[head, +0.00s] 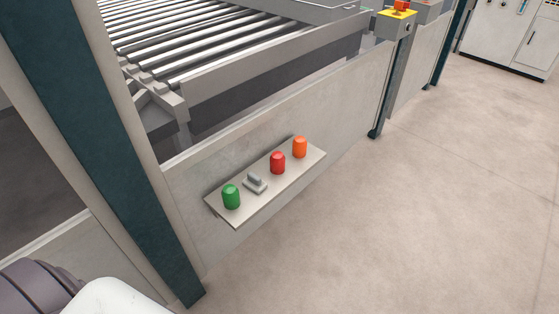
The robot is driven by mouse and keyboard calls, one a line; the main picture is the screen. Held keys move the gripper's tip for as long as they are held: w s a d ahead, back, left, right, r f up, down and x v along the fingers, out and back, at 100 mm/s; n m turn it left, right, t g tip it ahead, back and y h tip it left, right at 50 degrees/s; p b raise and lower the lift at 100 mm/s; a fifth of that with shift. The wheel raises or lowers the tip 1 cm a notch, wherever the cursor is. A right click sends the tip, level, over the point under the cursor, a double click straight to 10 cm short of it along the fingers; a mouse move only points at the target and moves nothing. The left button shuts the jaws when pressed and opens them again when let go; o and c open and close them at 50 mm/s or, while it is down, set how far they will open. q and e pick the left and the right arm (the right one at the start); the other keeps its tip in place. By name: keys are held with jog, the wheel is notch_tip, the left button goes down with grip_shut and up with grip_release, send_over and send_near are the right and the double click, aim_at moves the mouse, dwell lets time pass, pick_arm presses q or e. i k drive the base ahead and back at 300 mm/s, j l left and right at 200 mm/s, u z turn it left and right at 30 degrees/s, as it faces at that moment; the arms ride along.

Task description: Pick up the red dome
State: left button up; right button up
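The red dome (277,163) stands upright on a small grey shelf (238,218) fixed to the side panel of the machine. It sits between a small grey switch-like piece (256,182) on its left and an orange dome (300,147) on its right. A green dome (231,197) stands at the shelf's left end. Nothing covers the red dome. Part of my own arm shows at the bottom left corner, far from the shelf. Neither gripper is in the picture.
A teal and beige post (120,150) rises left of the shelf. A roller conveyor (190,35) lies behind the panel. A yellow box with a red button (396,22) stands at the top right. The floor (400,230) right of the shelf is clear.

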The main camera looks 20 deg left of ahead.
aim_at(277, 160)
jog(key=u, duration=0.55)
jog(key=i+l+u, duration=0.15)
jog(key=u, duration=0.25)
jog(key=i+l+u, duration=0.2)
jog(key=u, duration=0.25)
jog(key=i+l+u, duration=0.15)
jog(key=l+u, duration=0.25)
jog(key=i+l+u, duration=0.1)
jog(key=u, duration=0.3)
jog(key=l+u, duration=0.45)
jog(key=i+j, duration=0.05)
